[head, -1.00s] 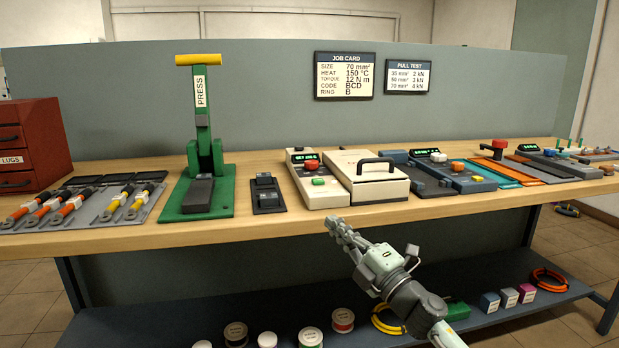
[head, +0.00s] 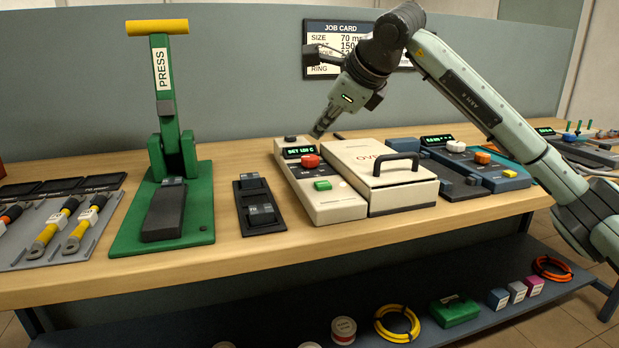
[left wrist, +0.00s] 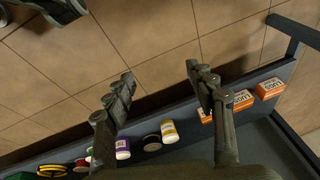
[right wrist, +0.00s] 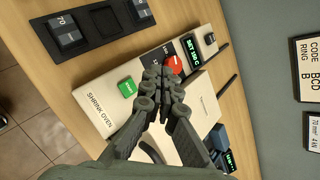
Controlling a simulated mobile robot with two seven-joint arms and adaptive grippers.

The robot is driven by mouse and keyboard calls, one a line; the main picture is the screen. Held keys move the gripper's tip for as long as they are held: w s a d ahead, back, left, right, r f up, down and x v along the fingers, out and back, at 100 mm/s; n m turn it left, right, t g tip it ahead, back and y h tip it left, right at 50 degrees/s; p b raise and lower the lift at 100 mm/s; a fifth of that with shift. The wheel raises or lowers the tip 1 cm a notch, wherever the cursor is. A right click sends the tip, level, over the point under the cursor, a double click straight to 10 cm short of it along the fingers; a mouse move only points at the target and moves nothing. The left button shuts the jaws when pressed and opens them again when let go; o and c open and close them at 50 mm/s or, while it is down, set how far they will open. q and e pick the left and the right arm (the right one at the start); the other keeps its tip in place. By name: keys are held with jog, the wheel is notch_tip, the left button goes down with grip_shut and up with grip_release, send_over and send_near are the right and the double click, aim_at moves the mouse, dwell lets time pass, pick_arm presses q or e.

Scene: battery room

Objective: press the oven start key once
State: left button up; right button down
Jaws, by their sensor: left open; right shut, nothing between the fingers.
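The shrink oven (head: 385,202) is a cream unit with a lidded box and a control panel (head: 335,208) on its left. The panel carries a green key (head: 322,184), a red knob (head: 310,160) and a lit display (head: 299,152) starting with SET. The green key also shows in the right wrist view (right wrist: 128,87). My right gripper (head: 318,132) is shut and empty, above the rear of the panel, apart from the green key. In the right wrist view its tips (right wrist: 160,75) overlap the panel near the red knob. My left gripper (left wrist: 160,82) is open and empty, away from the oven.
The green press (head: 170,150) and a black plate with dark blocks (head: 260,203) stand left of the oven. A blue unit (head: 495,180) stands to its right. The job card (head: 322,25) is partly behind my right arm. The left wrist view shows floor and shelf goods.

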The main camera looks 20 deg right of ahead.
pick_arm(q)
jog(key=shift+s+f, duration=0.15)
jog(key=shift+s, duration=0.15)
pick_arm(e)
jog(key=shift+w+d+r+h, duration=0.1)
jog(key=shift+d+r+h, duration=0.35)
jog(key=shift+d, duration=0.15)
jog(key=b, duration=0.5)
send_over(325, 185)
notch_tip(325, 185, down, 6)
jog(key=shift+f, duration=0.2)
jog(key=shift+f+b, duration=0.45)
jog(key=shift+f, duration=0.5)
pick_arm(q)
notch_tip(325, 185, up, 14)
jog(key=w+d+t, duration=0.1)
jog(key=t, duration=0.1)
jog(key=shift+w+d+f, duration=0.15)
jog(key=shift+w+d, duration=0.1)
pick_arm(e)
jog(key=shift+f, duration=0.3)
